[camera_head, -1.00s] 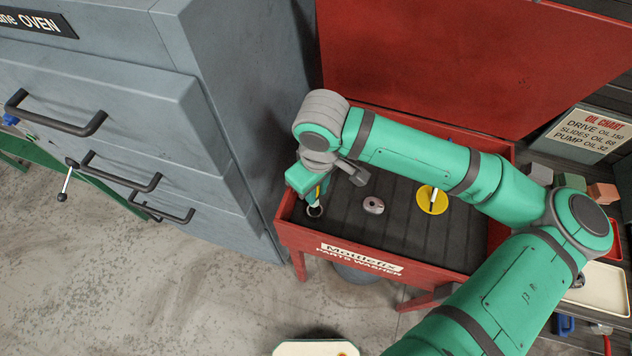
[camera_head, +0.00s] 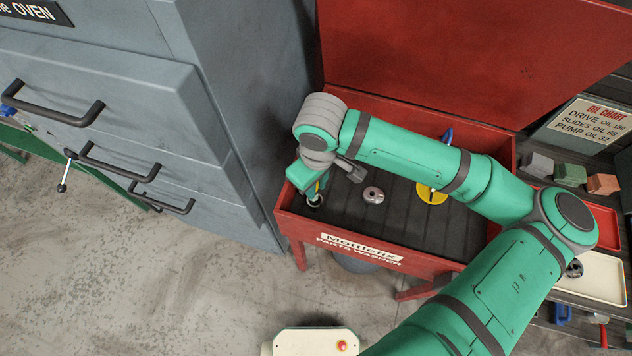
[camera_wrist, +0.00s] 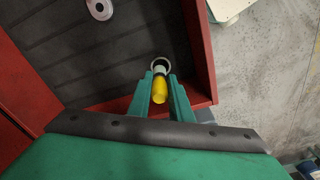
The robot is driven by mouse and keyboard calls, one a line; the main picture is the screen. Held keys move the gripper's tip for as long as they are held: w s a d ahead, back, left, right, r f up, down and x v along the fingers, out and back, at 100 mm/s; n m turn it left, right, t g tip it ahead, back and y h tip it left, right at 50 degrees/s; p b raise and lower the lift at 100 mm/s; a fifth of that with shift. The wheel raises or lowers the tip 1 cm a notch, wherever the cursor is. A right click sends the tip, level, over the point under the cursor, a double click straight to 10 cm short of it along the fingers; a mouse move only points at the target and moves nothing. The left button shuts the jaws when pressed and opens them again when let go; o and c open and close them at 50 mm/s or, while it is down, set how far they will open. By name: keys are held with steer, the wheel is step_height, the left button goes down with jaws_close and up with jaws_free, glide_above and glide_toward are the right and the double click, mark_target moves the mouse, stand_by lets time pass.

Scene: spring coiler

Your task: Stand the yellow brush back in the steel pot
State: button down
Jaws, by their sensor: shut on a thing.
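The yellow brush (camera_wrist: 160,88) is between the two green fingers of my gripper (camera_wrist: 161,80) in the wrist view. My gripper is shut on its handle. The brush's far end lines up with the round rim of the steel pot (camera_wrist: 162,63) and appears to be inside it. I cannot tell how deep it sits or whether it touches the bottom. In the head view my gripper (camera_head: 316,192) points down over the steel pot (camera_head: 314,202) at the washer's front left corner. Only a sliver of yellow shows there.
The red parts washer (camera_head: 285,222) has a dark ribbed floor with a round metal part (camera_head: 374,195) and a yellow disc (camera_head: 430,194). Its raised red lid stands behind. A grey oven cabinet (camera_head: 215,130) is close on the left. Trays (camera_head: 590,278) lie at right.

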mark_target(317, 192)
steer(key=shift+s, duration=0.3)
steer(key=shift+f, duration=0.2)
steer(key=shift+d+f, duration=0.15)
steer(key=shift+f, duration=0.45)
steer(key=shift+f, duration=0.25)
steer(key=shift+w+f, duration=0.1)
steer(key=shift+f, duration=0.75)
steer(key=shift+f, duration=0.45)
